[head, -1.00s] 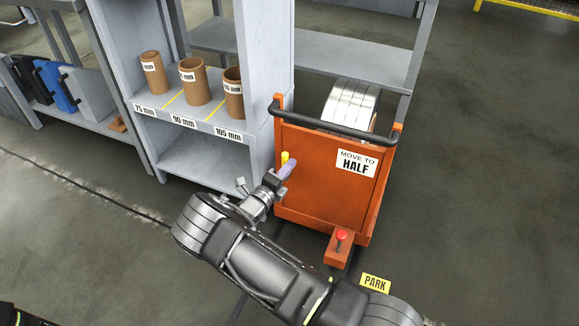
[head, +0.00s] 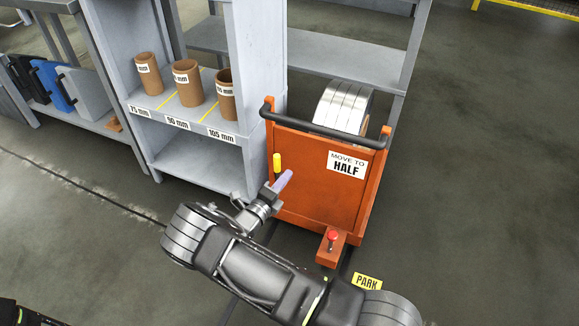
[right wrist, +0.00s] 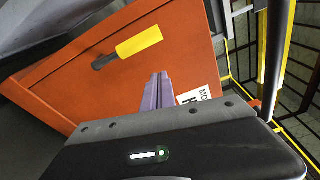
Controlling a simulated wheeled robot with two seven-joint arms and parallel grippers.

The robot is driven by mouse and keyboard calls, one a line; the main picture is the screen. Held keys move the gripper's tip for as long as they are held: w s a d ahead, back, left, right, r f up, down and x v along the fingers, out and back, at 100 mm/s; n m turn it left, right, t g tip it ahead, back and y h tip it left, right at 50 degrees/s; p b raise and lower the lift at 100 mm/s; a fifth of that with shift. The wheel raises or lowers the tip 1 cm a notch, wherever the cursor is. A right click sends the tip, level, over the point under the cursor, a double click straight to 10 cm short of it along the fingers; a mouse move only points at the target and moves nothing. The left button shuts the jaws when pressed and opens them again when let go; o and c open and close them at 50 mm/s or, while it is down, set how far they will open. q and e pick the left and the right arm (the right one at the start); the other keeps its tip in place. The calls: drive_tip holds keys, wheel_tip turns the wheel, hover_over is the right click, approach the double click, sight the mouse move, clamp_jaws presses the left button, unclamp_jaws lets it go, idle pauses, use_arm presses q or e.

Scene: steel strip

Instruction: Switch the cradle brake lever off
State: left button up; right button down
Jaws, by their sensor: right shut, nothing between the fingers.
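The orange cradle cart (head: 322,190) stands right of centre in the head view. A lever with a yellow grip (head: 277,162) is on its front panel near the left edge. In the right wrist view, the lever (right wrist: 139,41) has a dark stem on the orange panel and lies slanted in the picture. My right gripper (head: 283,181) is shut and empty, with its pale purple fingers just below and right of the yellow grip. In the right wrist view, the fingers (right wrist: 157,92) are together below the grip, with a visible gap. My left gripper is not in view.
A grey shelf (head: 205,150) with brown tubes stands left of the cart. A dark handle bar (head: 325,124) crosses the cart top, with a silver coil (head: 343,106) behind. A red knob (head: 333,235) sits low in front, near a yellow PARK label (head: 367,281). Floor at right is clear.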

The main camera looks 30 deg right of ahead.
drive_tip(key=v, duration=0.5)
drive_tip(key=shift+s+a+f+p, duration=0.15)
drive_tip(key=shift+s+a+p, duration=0.1)
drive_tip(key=shift+a+p, duration=0.1)
